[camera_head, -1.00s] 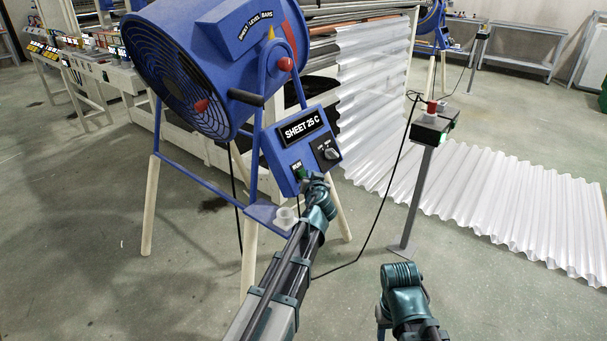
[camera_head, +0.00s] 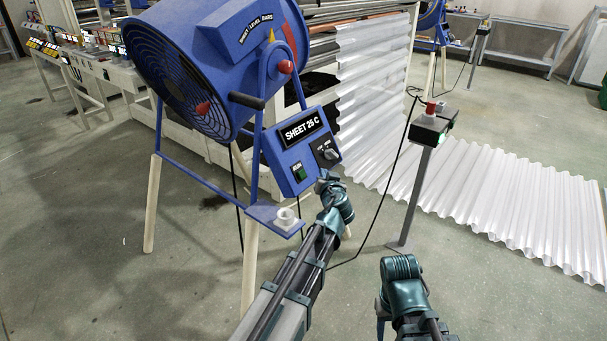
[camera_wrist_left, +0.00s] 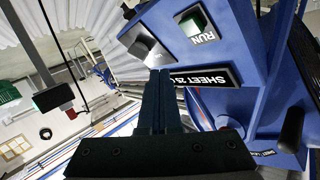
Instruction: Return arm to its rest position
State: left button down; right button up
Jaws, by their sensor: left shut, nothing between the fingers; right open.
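My left gripper (camera_head: 324,180) is shut and empty, at the lower right of the blue control box (camera_head: 272,158) on the fan stand. In the left wrist view its two dark fingers (camera_wrist_left: 159,82) are together, in front of the box's face. The green RUN switch (camera_head: 300,173) shows clear of the fingers in the head view and also in the left wrist view (camera_wrist_left: 194,22). A dark knob (camera_head: 328,154) sits right of it, above my gripper. My right arm's teal joint (camera_head: 402,270) is at the bottom; its gripper is not visible.
The large blue fan (camera_head: 213,55) stands on pale legs (camera_head: 151,205). A post with a black box (camera_head: 430,130) and red button stands to the right. Corrugated sheet (camera_head: 500,200) lies behind it. A black cable hangs near my left arm. The floor at lower left is clear.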

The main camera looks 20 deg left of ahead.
pick_arm(q)
jog(key=s+d+f+m+g+h, duration=0.1)
jog(key=s+d+f+g, duration=0.25)
jog(key=s+f, duration=0.45)
jog(key=s+d+f+g+h, duration=0.1)
jog(key=s+d+f+g, duration=0.3)
jog(key=s, duration=0.6)
jog(key=s+d+f+m+g+h, duration=0.2)
jog(key=s+d+f+g, duration=0.15)
jog(key=s, duration=0.45)
jog(key=s+d+f+m+g+h, duration=0.1)
jog(key=s+d+f+m+g, duration=0.2)
jog(key=s, duration=0.6)
notch_tip(320, 180, up, 30)
jog(key=p, duration=2.8)
jog(key=shift+w+d+n, duration=0.2)
jog(key=shift+w+n, duration=0.1)
jog(key=shift+w, duration=0.1)
